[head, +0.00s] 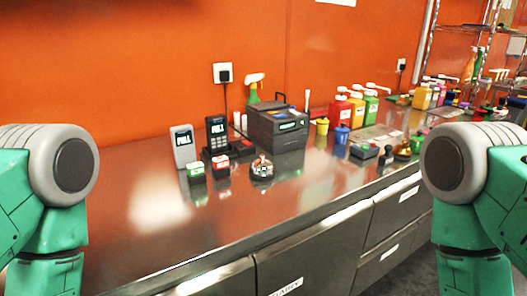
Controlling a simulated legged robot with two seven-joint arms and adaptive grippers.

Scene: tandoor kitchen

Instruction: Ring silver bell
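A small round silver bell (262,169) with a dark base appears to stand on the steel counter (185,232), in front of the black printer-like box. A similar round piece with a brassy look (403,150) stands farther right on the counter. Only teal and grey links of my two arms show, at the left and right edges of the head view. Both of my grippers are out of view, and nothing of mine touches the bell.
The black box (277,126), two handheld terminals (184,147) and small red and green-topped items stand near the bell. Coloured pump bottles (356,108) line the back right. The counter's front left is clear. Drawers (312,252) are below its front edge.

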